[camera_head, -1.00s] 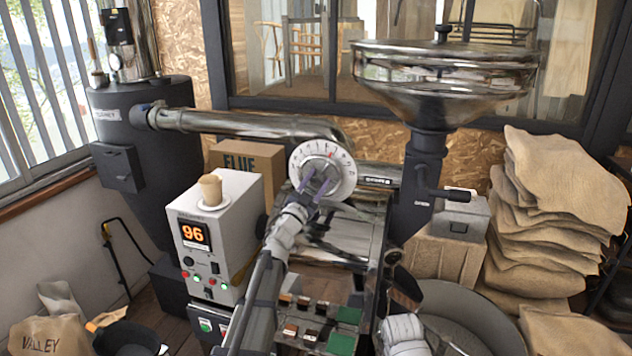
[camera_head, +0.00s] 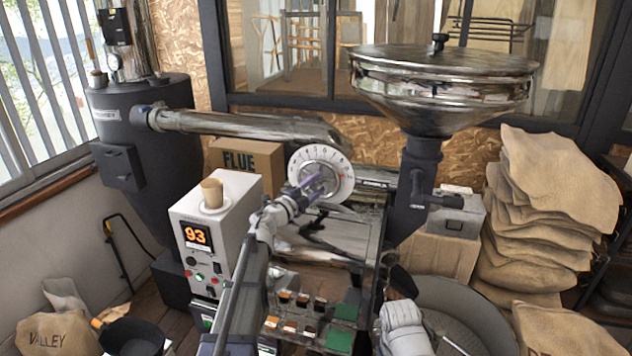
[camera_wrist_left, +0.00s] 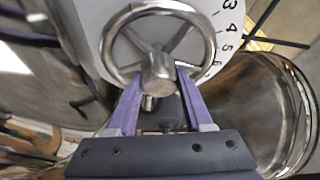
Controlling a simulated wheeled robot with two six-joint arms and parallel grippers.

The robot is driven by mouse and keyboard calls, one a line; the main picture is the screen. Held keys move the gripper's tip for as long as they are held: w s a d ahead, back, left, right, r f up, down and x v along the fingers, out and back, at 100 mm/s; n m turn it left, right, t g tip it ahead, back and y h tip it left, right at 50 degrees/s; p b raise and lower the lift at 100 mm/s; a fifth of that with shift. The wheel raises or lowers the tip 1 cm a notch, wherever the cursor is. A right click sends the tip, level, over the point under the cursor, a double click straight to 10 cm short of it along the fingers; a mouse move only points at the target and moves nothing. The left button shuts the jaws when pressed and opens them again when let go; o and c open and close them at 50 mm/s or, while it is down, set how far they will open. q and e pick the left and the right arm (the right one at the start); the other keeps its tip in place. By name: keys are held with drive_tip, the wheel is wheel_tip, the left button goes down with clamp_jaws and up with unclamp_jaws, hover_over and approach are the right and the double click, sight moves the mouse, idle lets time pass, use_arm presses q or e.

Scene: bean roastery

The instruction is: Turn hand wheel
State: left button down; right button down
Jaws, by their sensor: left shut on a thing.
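The hand wheel (camera_head: 318,174) is a metal wheel with spokes, in front of a white numbered dial (camera_head: 345,182) on the roaster. In the left wrist view the hand wheel (camera_wrist_left: 113,48) fills the upper middle, its round hub facing me. My left gripper (camera_head: 314,184) reaches it from the front left. Its two purple fingers lie either side of the hub, among the spokes, shut on the wheel; the left wrist view shows the gripper (camera_wrist_left: 158,82) too. Fingertip contact is partly hidden. My right arm shows at the bottom of the head view, but I cannot make out its fingers.
A grey control box (camera_head: 215,235) reading 93, with a cup (camera_head: 212,192) on top, stands left of my left arm. A sample tray (camera_head: 305,322) lies below the arm. The hopper (camera_head: 440,85) and sacks (camera_head: 550,200) are to the right.

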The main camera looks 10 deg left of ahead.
use_arm(q)
drive_tip(key=shift+m+g+p, duration=0.3)
drive_tip(key=shift+m+p, duration=0.1)
drive_tip(key=shift+m, duration=0.4)
drive_tip(key=shift+c, duration=1.5)
unclamp_jaws()
drive_tip(key=shift+s, duration=0.1)
drive_tip(key=v, duration=0.7)
drive_tip(key=shift+s, duration=0.3)
drive_tip(key=shift+a, duration=0.1)
